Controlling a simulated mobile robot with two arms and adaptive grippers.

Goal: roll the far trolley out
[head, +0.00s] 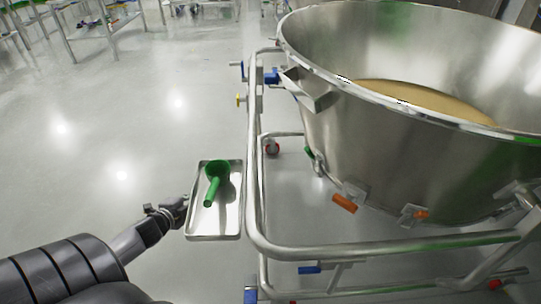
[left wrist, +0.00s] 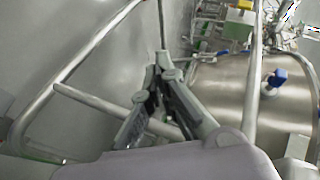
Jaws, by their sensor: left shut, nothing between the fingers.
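A large steel bowl (head: 390,165) holding tan powder (head: 420,102) sits within a tubular steel trolley frame (head: 252,185) on the right of the head view. Whether this is the far trolley I cannot tell. My left gripper (head: 180,208) is beside the left edge of a small steel tray, its fingertips partly hard to make out. In the left wrist view, my left gripper (left wrist: 165,72) is shut and empty, with steel tubes (left wrist: 95,105) behind and beside it. My right gripper is out of view.
Steel-legged tables (head: 95,30) stand at the back left. The pale floor (head: 110,130) left of the frame is clear. A steel vessel (left wrist: 225,85) shows in the left wrist view.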

